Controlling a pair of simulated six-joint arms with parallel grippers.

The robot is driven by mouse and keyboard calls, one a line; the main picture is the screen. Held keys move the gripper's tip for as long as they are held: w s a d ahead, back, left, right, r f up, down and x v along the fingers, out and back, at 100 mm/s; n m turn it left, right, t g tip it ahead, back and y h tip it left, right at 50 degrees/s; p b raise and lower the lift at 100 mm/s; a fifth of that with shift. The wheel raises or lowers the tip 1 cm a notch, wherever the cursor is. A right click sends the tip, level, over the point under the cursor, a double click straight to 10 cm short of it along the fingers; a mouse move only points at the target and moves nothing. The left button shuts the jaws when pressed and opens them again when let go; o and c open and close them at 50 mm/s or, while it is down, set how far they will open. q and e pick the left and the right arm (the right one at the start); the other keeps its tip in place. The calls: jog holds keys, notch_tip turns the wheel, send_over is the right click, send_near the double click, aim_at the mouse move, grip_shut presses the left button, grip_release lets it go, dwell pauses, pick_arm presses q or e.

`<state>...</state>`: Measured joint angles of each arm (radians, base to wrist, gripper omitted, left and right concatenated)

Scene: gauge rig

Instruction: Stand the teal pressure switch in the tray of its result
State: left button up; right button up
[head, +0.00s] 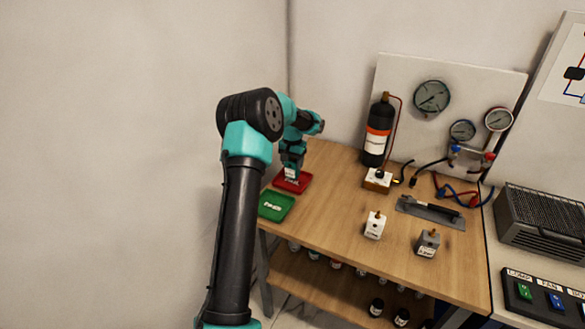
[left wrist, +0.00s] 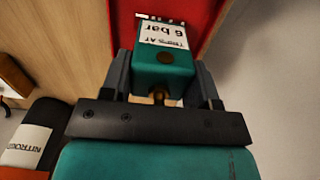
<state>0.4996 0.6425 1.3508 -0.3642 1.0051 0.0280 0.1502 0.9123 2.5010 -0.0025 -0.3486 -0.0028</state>
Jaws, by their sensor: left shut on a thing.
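The teal pressure switch (left wrist: 165,65) is between my left gripper's fingers (left wrist: 161,80). Its white label reads "Trips at 6 bar" in the left wrist view, and a brass fitting shows on the gripper side. In the head view my left gripper (head: 291,160) is at the red tray (head: 292,187), with the switch's pale label (head: 291,172) just below it. The switch is over the red tray; I cannot tell whether its base touches the tray floor. The green tray (head: 276,206), with white lettering, lies nearer and is empty. My right gripper is out of view.
A black nitrogen cylinder (head: 375,147) and a white block with a fitting (head: 377,181) stand at the back. A white switch (head: 375,226) and a grey one (head: 428,243) stand on the wooden bench (head: 335,215). Gauges (head: 432,98) hang on the rear panel.

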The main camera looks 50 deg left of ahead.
aim_at(293, 159)
pick_arm(q)
jog(key=shift+f, duration=1.25)
jog(key=shift+f, duration=0.1)
jog(key=o, duration=1)
jog(key=shift+o, duration=0.2)
notch_tip(293, 159, up, 12)
jog(key=shift+r, duration=0.1)
